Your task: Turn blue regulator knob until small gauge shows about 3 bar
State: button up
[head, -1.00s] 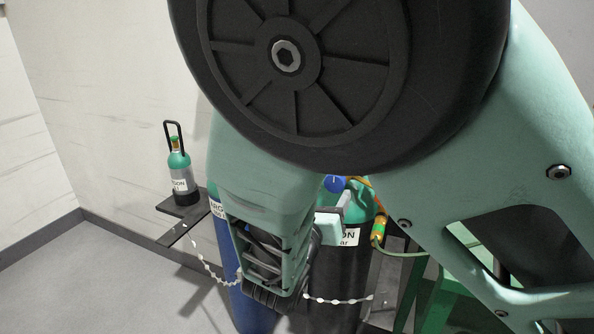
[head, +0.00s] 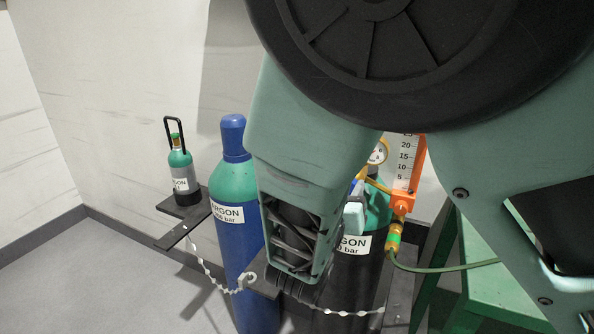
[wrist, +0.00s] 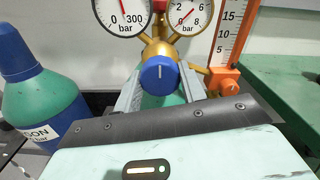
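The blue regulator knob (wrist: 158,75) faces me in the wrist view, with a pale line mark at its top. It sits on a brass regulator body (wrist: 160,50). My gripper (wrist: 161,91) is open, with one grey finger left and one right of the knob. Gaps show beside the knob, so I see no grip. The small gauge (wrist: 191,14), marked up to 8 bar, is cut off at the top; its red needle appears to lie toward 0.
The 300 bar gauge (wrist: 121,14) is left of the small one. An orange flowmeter (head: 405,175) with a hose stands right of the regulator. A blue-green argon cylinder (head: 234,185) stands left, a chain (head: 210,273) in front. A green bench (head: 490,275) is at right.

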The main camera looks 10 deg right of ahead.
jog(key=shift+m, duration=0.4)
jog(key=shift+f+m+b, duration=0.15)
jog(key=shift+m+b, duration=7.8)
jog(key=shift+m, duration=1.45)
jog(key=o, duration=1)
jog(key=shift+s, duration=0.1)
